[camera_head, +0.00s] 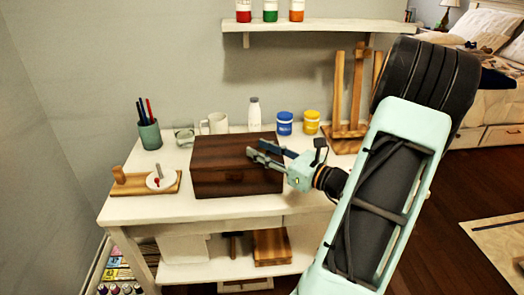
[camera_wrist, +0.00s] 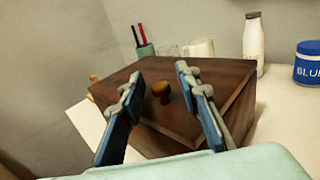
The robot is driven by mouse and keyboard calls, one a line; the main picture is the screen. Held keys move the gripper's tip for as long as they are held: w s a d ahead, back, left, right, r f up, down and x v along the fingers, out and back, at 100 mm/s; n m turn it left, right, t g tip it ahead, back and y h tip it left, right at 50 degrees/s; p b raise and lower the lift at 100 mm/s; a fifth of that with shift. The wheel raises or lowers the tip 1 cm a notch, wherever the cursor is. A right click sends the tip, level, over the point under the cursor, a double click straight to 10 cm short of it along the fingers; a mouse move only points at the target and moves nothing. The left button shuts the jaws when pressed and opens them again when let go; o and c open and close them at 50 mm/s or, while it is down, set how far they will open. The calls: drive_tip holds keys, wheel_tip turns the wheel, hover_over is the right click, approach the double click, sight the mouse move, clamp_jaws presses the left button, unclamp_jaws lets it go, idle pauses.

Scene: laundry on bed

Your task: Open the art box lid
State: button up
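The art box (camera_head: 222,172) is a dark brown wooden box on the white table, and its lid (camera_head: 222,147) looks shut. The lid also shows in the wrist view (camera_wrist: 185,112), with a small round wooden knob (camera_wrist: 161,91) on top. My gripper (camera_head: 257,149) reaches in from the right over the lid's right part. In the wrist view my gripper (camera_wrist: 160,72) is open, one finger on each side of the knob, with nothing held. I cannot tell whether the fingers touch the lid. The knob is not clear in the head view.
A pen cup (camera_head: 149,134) and a wooden tray (camera_head: 130,185) stand left of the box. A mug (camera_head: 215,123), a white bottle (camera_head: 254,113), a blue jar (camera_head: 284,123) and a yellow jar (camera_head: 311,122) stand behind it. A wooden easel (camera_head: 345,140) is at the right.

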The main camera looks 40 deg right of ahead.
clamp_jaws()
drive_tip(key=shift+r, duration=0.1)
